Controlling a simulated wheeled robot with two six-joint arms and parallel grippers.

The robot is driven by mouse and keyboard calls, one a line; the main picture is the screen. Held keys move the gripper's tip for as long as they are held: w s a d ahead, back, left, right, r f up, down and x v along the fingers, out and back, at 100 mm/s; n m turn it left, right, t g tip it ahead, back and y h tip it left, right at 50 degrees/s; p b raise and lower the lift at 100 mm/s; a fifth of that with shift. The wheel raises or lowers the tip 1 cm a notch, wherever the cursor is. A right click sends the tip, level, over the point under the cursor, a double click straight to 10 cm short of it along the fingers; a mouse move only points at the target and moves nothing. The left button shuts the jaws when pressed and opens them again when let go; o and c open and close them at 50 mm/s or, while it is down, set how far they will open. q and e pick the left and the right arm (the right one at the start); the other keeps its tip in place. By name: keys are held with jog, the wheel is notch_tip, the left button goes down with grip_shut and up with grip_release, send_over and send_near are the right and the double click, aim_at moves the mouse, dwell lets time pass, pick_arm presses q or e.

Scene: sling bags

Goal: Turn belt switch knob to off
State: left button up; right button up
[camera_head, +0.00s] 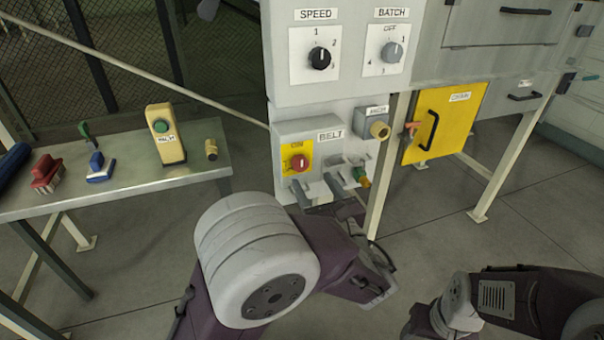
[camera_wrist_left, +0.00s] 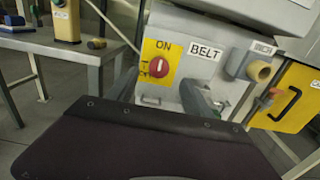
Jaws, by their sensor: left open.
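The belt switch knob (camera_head: 299,162) is round and red, on a yellow plate on the grey box labelled BELT. It also shows in the left wrist view (camera_wrist_left: 158,67). Its white mark stands about upright, toward the word ON at the top of the plate; the smaller lettering at the left is hard to read. My left gripper (camera_head: 318,188) is open and empty, just below and in front of the box. In the left wrist view its two fingers (camera_wrist_left: 160,92) stand apart below the knob, without visible contact. My right arm shows at the lower right, its gripper out of view.
SPEED (camera_head: 319,58) and BATCH (camera_head: 391,52) knobs sit on the panel above. A beige-knobbed control (camera_head: 379,130) is right of the BELT box, near a yellow door (camera_head: 443,125). A metal table (camera_head: 120,180) at left holds brushes and a yellow device (camera_head: 166,135).

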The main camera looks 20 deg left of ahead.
aim_at(300, 167)
pick_arm(q)
jog(key=b+x, duration=0.1)
jog(key=x, duration=0.5)
jog(key=shift+w+a+f+b, duration=0.15)
jog(key=shift+w+a+b, duration=0.15)
jog(key=shift+b, duration=0.05)
jog(key=shift+w+a, duration=0.3)
jog(key=shift+w, duration=0.2)
grip_shut()
jog(key=shift+f+n+b, duration=0.15)
jog(key=shift+n+b, duration=0.65)
jog(key=shift+b, duration=0.25)
jog(key=n+b, duration=0.4)
jog(key=b, duration=0.1)
jog(key=n+b, duration=0.5)
jog(key=b, duration=0.1)
jog(key=n+b, duration=0.5)
jog(key=shift+s+a+f+b, duration=0.15)
jog(key=shift+f+b, duration=0.1)
jog(key=shift+b, duration=0.1)
jog(key=shift+r+n+b, duration=0.15)
jog(key=shift+n+b, duration=1.05)
